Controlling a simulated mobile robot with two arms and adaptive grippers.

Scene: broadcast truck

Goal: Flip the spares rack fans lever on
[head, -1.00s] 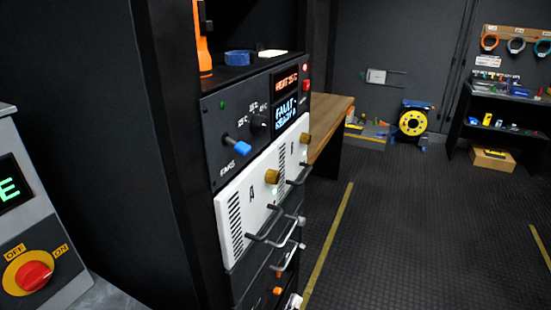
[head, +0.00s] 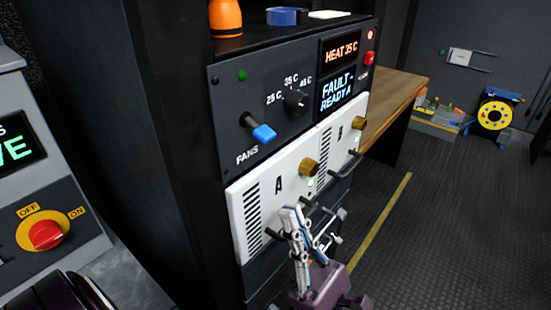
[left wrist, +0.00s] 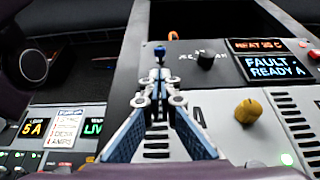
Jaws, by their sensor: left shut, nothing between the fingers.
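The fans lever (head: 264,133) has a blue tip and a dark shaft, and sticks out and down from the black control panel (head: 225,100) above the word FANS. Its blue tip also shows in the left wrist view (left wrist: 160,52), just beyond my fingertips. My left gripper (head: 292,212) is in front of the white module A, below and to the right of the lever in the head view. It is shut and empty, apart from the lever as far as I can see. In the left wrist view its closed fingers (left wrist: 159,76) point towards the lever. My right gripper is not in view.
A temperature knob (head: 296,102) is right of the lever, beside displays reading HEAT 35 C (head: 341,51) and FAULT - READY A (head: 337,92). Brass knobs (head: 309,167) and dark handles stick out below. A grey box with a red rotary switch (head: 46,235) stands left.

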